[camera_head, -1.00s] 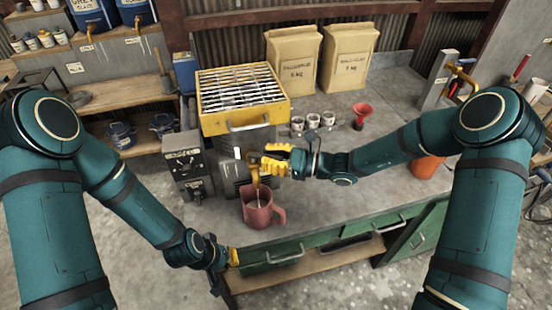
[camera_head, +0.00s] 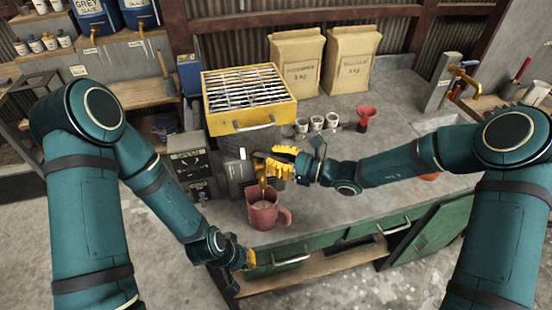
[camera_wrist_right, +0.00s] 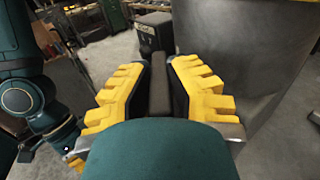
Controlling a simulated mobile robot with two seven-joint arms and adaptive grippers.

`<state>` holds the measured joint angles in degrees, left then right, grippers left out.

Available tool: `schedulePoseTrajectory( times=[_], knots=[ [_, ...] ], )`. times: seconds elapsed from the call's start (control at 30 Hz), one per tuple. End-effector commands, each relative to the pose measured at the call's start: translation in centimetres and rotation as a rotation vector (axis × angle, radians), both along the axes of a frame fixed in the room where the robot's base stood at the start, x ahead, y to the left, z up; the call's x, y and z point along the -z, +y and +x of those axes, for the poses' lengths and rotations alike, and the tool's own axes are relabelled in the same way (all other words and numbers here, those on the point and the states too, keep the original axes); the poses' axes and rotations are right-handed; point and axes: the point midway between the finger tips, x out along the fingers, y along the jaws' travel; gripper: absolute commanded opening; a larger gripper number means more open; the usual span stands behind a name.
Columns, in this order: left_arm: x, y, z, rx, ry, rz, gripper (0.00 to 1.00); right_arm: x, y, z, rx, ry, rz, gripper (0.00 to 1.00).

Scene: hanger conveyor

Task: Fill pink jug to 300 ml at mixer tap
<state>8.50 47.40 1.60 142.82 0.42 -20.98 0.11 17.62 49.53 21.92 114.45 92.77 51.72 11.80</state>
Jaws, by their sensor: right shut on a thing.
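The pink jug (camera_head: 263,215) stands upright on the grey bench near its front edge, with its handle to the right. The brass spout of the mixer tap (camera_head: 263,181) is above its mouth. A thin stream seems to run into the jug, and something pale shows inside. I cannot read the level. My right gripper (camera_head: 271,163) is at the tap. In the right wrist view its yellow fingers are shut on a dark lever bar (camera_wrist_right: 159,84). My left gripper (camera_head: 247,259) is low in front of the bench, apart from the jug; its fingers are too small to judge.
The yellow grated mixer (camera_head: 250,118) stands behind the tap, with a grey control box (camera_head: 188,165) to its left. Bench right of the jug is clear.

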Motion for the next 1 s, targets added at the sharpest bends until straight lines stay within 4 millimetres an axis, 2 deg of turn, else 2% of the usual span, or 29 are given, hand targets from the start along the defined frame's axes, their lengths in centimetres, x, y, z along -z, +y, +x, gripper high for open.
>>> schedulePoseTrajectory(
  times=[0.17,0.2,0.27,0.3,0.67,0.77,1.0],
  knots=[
    [0.0,0.0,0.0,0.0,0.0,0.0,0.0,-0.2,0.2,-0.1,-0.004,-0.003,0.004,0.0],
    [0.0,0.0,0.0,0.0,0.0,0.0,0.0,-0.2,0.2,0.0,-0.004,-0.003,0.004,0.21],
    [0.0,0.0,0.0,0.0,0.0,0.0,0.0,-0.2,0.2,0.0,-0.003,-0.003,0.004,0.42],
    [0.0,0.0,0.0,0.0,0.0,0.0,0.0,-0.2,0.1,0.0,-0.003,-0.002,0.004,0.48],
    [0.0,0.0,0.0,0.0,0.0,0.0,0.0,-0.1,-0.4,-0.1,0.0,-0.001,0.001,0.48],
    [0.0,0.0,0.0,0.0,0.0,0.0,0.0,-0.1,-1.4,-0.3,0.001,-0.002,0.002,0.48],
    [0.0,0.0,0.0,0.0,0.0,0.0,0.0,-0.1,-6.0,-1.6,0.003,-0.001,0.001,0.48]
  ],
)
